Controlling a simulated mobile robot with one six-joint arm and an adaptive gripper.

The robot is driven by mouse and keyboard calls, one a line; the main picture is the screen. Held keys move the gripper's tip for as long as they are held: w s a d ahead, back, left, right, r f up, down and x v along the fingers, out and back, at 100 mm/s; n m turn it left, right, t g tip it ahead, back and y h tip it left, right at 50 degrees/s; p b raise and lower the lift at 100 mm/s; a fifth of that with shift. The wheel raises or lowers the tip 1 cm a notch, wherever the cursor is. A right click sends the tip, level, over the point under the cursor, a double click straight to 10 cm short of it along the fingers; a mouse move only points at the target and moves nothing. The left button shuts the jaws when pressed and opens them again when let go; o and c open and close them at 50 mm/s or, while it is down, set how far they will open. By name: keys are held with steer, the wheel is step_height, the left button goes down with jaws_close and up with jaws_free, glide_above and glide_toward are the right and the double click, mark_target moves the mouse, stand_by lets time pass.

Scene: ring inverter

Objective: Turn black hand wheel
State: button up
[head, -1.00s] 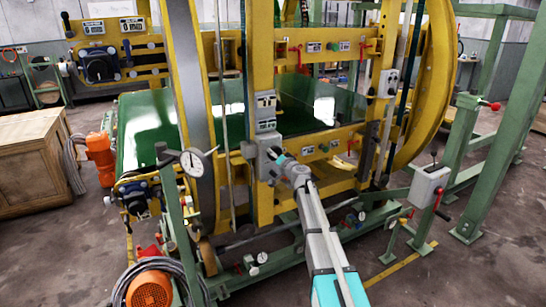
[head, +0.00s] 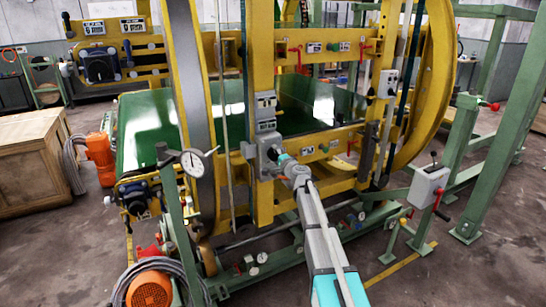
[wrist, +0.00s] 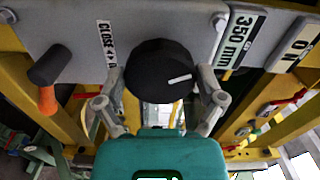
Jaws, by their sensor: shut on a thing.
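The black hand wheel (wrist: 158,68) is a round, dark knob with a short white mark on its face. It sits on a grey panel, beside a "CLOSE" label (wrist: 108,45). My gripper (wrist: 162,88) is shut on the wheel, with one grey finger on its left side and one on its right. In the head view, my gripper (head: 284,166) reaches the grey box (head: 268,150) on the yellow upright. The wheel is mostly hidden there by the gripper.
In the wrist view, a black-and-orange handle (wrist: 48,75) stands left of the wheel, and a "350 mm" label (wrist: 240,38) lies to its right. The yellow ring frame (head: 262,60) surrounds the work area. A green post (head: 455,165) and a grey control box (head: 428,187) stand to the right.

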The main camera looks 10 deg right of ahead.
steer(key=shift+d+m, duration=0.2)
steer(key=shift+m, duration=1.2)
steer(key=o, duration=0.8)
steer(key=shift+d, duration=0.1)
steer(key=shift+o, duration=0.2)
steer(key=shift+s, duration=0.1)
steer(key=v, duration=1.1)
steer(key=shift+s, duration=0.4)
